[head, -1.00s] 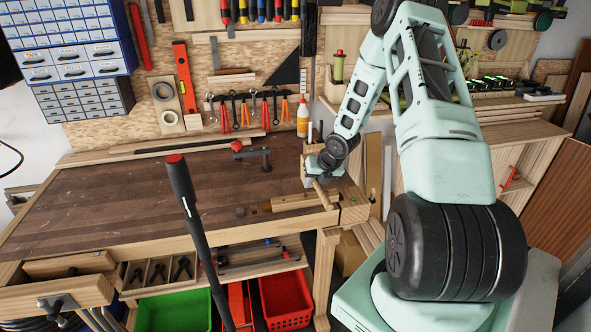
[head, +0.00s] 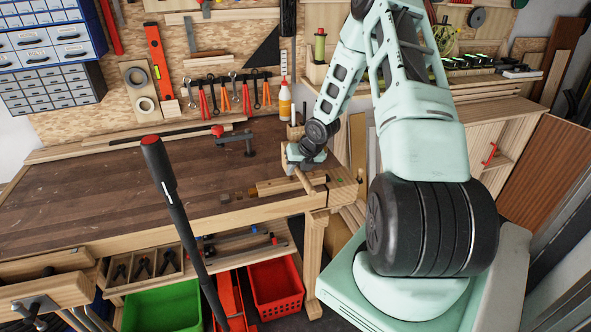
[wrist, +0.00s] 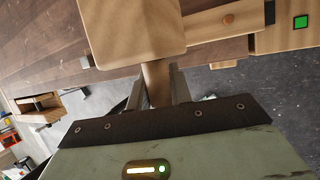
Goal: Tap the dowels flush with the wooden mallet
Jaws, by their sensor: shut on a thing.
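The wooden mallet's pale, blocky head (wrist: 130,30) fills the top of the wrist view. Its round handle (wrist: 157,84) runs down between the fingers of my gripper (wrist: 158,88), which is shut on it. In the head view, my gripper (head: 307,163) is over the bench's right end, with the handle (head: 304,182) below it. A pale wooden workpiece (head: 277,187) lies at the bench's front right. In the wrist view, a round brownish dowel end (wrist: 228,19) shows on the workpiece (wrist: 205,24). Any other dowels are hidden or too small to tell.
A black clamp with a red knob (head: 235,138) stands toward the back of the bench (head: 120,190). A glue bottle (head: 284,101) stands behind. The bench's middle and left are clear.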

